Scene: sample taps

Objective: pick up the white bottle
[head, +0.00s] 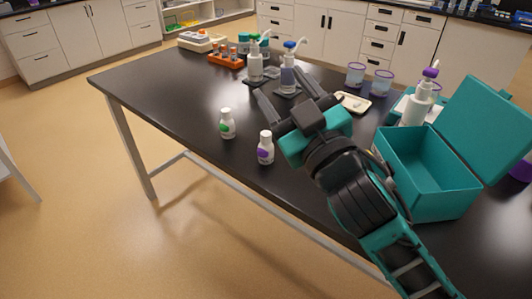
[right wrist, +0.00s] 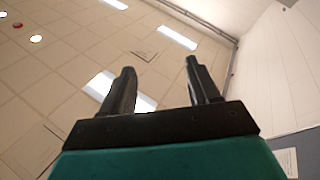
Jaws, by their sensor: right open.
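Two small white bottles stand upright near the front edge of the black table. One has a green label (head: 227,124); the other has a purple label (head: 265,147) and stands a little nearer and to the right. My right gripper (head: 281,83) is in front of the camera, to the right of both bottles, its fingers spread and empty. It is apart from both bottles as far as I can tell. In the right wrist view the open fingers (right wrist: 160,66) point at the ceiling, with nothing between them. My left gripper is not in view.
Pump bottles (head: 255,66) stand behind my gripper, and another (head: 416,104) is at the right. An open teal box (head: 428,190) with a raised lid is at the right. An orange rack (head: 226,60) sits far back. The table's left part is clear.

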